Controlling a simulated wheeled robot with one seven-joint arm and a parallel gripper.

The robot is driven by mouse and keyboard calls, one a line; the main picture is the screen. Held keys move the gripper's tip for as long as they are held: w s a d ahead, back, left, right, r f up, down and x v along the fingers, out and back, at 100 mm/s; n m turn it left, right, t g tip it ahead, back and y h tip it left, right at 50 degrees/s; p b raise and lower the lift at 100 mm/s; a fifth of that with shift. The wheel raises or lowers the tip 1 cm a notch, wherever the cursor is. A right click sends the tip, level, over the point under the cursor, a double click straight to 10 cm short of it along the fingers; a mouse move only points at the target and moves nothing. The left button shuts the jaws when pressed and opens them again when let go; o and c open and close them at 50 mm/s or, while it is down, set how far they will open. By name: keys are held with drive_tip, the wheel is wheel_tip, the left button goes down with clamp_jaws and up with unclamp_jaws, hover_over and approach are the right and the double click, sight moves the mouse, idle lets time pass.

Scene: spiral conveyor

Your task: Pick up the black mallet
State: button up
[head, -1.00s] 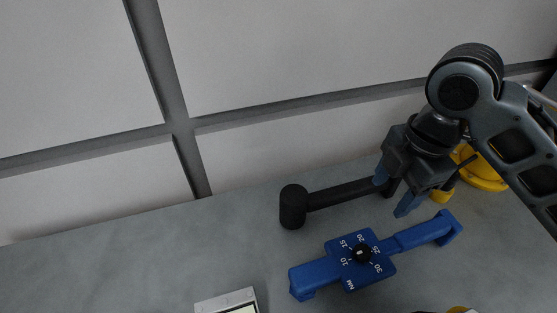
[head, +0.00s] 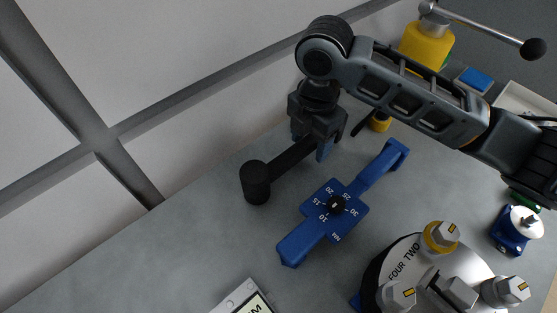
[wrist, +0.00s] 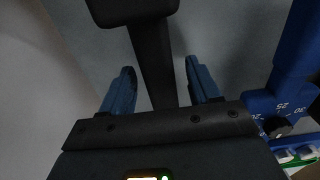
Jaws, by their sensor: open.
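The black mallet (head: 257,183) lies on the grey table near the wall, its cylindrical head to the left and its handle running up and right under my gripper. My gripper (head: 311,146) is open, its blue fingers pointing down on either side of the handle. In the wrist view, the mallet's handle (wrist: 152,62) runs between the two open fingers (wrist: 162,88), with gaps on both sides. The mallet's head shows at the top of that view. The far end of the handle is hidden by my gripper.
A blue torque tool (head: 320,232) with a dial lies just right of the mallet. A yellow device with a lever (head: 427,45) is at the back. The table left of the mallet is clear.

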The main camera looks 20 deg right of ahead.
drive_tip(key=shift+f, duration=0.45)
clamp_jaws()
idle(0.3)
